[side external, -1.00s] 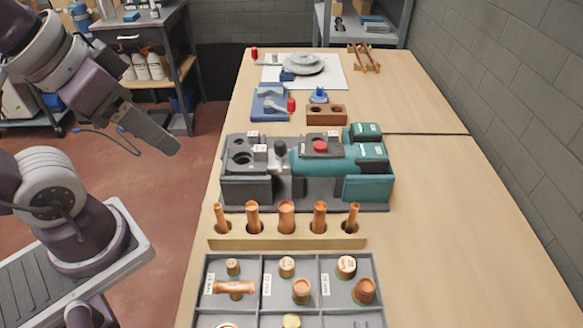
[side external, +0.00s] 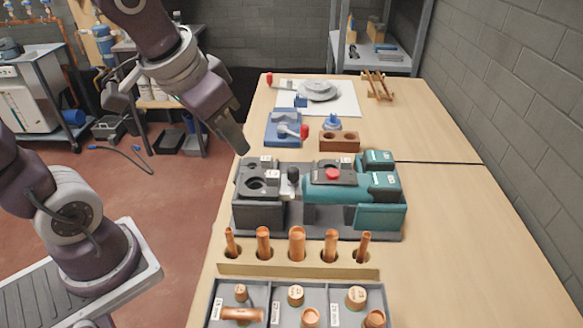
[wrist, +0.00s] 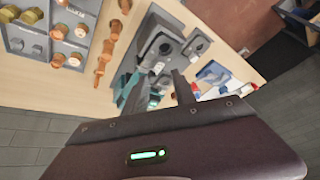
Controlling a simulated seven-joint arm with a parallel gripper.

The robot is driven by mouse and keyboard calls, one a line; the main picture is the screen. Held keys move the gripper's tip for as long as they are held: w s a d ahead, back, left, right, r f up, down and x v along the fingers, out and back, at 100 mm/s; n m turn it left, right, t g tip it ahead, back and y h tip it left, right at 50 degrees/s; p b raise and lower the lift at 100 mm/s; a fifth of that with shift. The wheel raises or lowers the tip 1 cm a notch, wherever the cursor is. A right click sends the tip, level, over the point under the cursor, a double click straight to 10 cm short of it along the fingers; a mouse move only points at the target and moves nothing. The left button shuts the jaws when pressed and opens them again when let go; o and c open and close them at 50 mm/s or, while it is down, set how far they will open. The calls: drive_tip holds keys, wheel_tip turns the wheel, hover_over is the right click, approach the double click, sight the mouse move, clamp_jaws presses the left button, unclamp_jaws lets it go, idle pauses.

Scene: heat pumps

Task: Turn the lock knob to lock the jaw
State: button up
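The pressing machine on the bench has a dark grey jaw block (side external: 258,205) at its left and a teal body (side external: 379,214) at its right. A black round knob (side external: 293,174) stands upright on a pale stem between them. A red button (side external: 333,174) sits on the teal side. My gripper (side external: 240,146) is above the block's back left corner, left of the knob and apart from it. In the wrist view the grey block (wrist: 160,46) lies beyond a dark finger (wrist: 183,88).
A wooden rack (side external: 298,265) of copper pieces and a grey divided tray (side external: 271,295) stand in front of the machine. Behind it are a blue fixture (side external: 283,128) with a red-ended handle and a brown two-hole block (side external: 340,142). The bench is clear at right.

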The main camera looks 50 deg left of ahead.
drive_tip(key=h, duration=0.1)
approach(293, 168)
drive_tip(key=f, duration=0.1)
drive_tip(key=x, duration=0.7)
drive_tip(key=shift+w+f, duration=0.25)
drive_tip(key=shift+w, duration=0.05)
clamp_jaws()
